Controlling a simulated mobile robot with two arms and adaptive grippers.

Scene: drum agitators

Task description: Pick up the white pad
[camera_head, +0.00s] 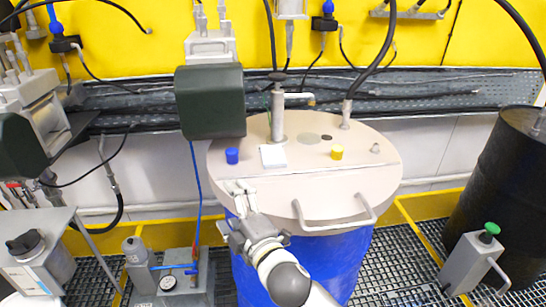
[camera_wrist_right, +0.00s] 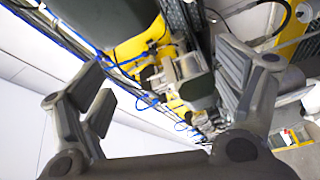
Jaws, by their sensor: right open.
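The white pad (camera_head: 273,156) is a small flat square. It lies on the beige lid (camera_head: 240,180) of the blue drum (camera_head: 340,262), between a blue cap (camera_head: 232,156) and a yellow cap (camera_head: 337,152). My right gripper (camera_head: 240,187) is over the front left part of the lid, to the front left of the pad and apart from it. In the right wrist view its jaws (camera_wrist_right: 165,95) stand wide apart with nothing between them. The pad is not seen in that view. My left gripper is not in view.
A metal post (camera_head: 277,112) with a spout rises behind the pad. A dark green box (camera_head: 210,102) overhangs the lid's back left. A handle (camera_head: 335,222) is at the lid's front. A black drum (camera_head: 500,185) stands at the right. The lid's front part is clear.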

